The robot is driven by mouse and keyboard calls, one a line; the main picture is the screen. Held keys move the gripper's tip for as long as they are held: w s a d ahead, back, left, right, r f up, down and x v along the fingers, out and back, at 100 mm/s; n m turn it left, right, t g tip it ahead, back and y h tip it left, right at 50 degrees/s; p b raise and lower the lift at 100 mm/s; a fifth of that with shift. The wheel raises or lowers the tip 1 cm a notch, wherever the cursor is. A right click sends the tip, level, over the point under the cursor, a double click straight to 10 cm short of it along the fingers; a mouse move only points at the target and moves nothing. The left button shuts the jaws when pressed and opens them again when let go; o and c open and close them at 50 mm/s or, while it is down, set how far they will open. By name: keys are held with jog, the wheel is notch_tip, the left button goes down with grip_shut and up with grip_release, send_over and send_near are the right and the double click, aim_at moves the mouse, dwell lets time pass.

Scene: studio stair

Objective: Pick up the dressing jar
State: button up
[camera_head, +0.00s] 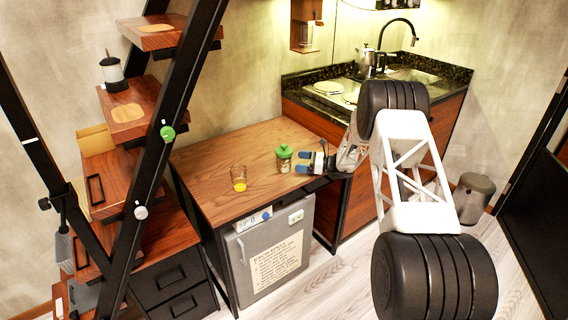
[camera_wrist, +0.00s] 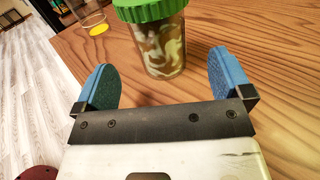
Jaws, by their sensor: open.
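The dressing jar (camera_head: 284,160) stands upright on the wooden table. It is clear with a green lid, and whitish and dark green contents show through its wall. In the wrist view the jar (camera_wrist: 158,47) is just ahead of the fingertips, around the middle of the gap, with its lid top cut off by the frame. My gripper (camera_head: 302,162) is open and empty, to the right of the jar in the head view. Its two blue fingers show in the wrist view (camera_wrist: 166,78), one on each side and short of the jar.
A glass with yellow in its bottom (camera_head: 239,179) stands left of the jar on the table (camera_head: 222,152). Stairs with dark rails (camera_head: 165,110) rise at the left. A counter with sink (camera_head: 412,77) and kettle (camera_head: 366,60) is behind right. The table's back is clear.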

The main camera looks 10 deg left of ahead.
aim_at(284, 158)
jog(key=shift+a, duration=0.15)
jog(key=shift+a, duration=1.15)
jog(key=shift+a, duration=0.15)
jog(key=shift+a+r, duration=0.15)
jog(key=shift+a, duration=1.1)
jog(key=shift+a+r, duration=0.1)
jog(key=shift+a, duration=1.1)
jog(key=shift+s, duration=0.1)
jog(key=c, duration=1.3)
jog(key=shift+r, duration=0.2)
